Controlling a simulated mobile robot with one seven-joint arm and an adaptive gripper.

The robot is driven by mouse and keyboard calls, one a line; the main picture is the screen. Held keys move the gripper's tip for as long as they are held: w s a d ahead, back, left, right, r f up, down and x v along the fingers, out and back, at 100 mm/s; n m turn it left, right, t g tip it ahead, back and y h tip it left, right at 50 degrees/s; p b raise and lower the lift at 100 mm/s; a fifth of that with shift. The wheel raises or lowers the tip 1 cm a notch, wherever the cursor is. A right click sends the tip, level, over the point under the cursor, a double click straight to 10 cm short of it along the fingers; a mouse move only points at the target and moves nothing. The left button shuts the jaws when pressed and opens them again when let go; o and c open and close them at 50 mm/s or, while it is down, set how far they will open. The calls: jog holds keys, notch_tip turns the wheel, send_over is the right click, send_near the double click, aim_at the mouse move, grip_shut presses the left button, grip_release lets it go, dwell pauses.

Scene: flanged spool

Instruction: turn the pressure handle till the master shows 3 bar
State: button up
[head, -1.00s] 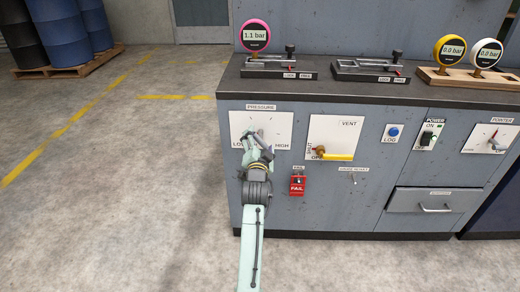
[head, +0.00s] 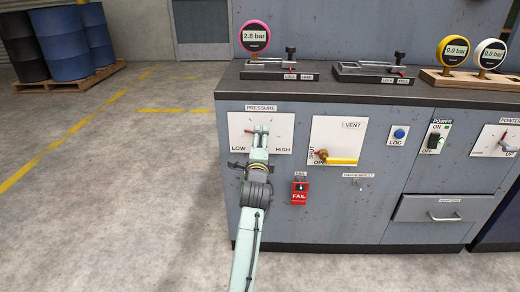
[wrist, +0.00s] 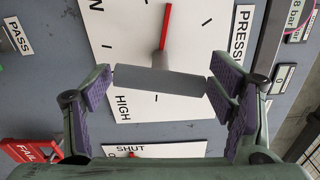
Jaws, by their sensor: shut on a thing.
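The pressure handle is a grey bar on a white dial plate (head: 283,138) marked LOW and HIGH. In the wrist view the grey handle (wrist: 160,84) lies between the purple pads of my gripper (wrist: 161,88), which is shut on it. A red pointer (wrist: 166,28) stands out from the handle's hub. In the head view my gripper (head: 260,134) is at the dial plate and hides most of the handle; the red pointer shows at its left. The master gauge with the pink rim (head: 255,36) reads 2.8 bar.
A yellow vent lever (head: 342,161) is right of the pressure plate. Below are a red FAIL tag (head: 300,192) and a drawer (head: 440,207). Yellow and white gauges (head: 451,50) on the bench read 0.0 bar.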

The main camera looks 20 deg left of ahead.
jog(key=shift+a+r+m+b, duration=0.1)
jog(key=shift+m+b, duration=0.3)
jog(key=shift+m, duration=0.4)
jog(key=o, duration=1.1)
jog(key=shift+m, duration=0.3)
jog(key=r, duration=0.6)
jog(key=d+r, duration=0.1)
jog(key=r, duration=0.2)
jog(key=shift+r, duration=0.25)
jog(key=shift+w+a+r, duration=0.1)
jog(key=shift+a+r, duration=0.05)
jog(key=shift+r, duration=0.15)
jog(key=shift+a, duration=0.1)
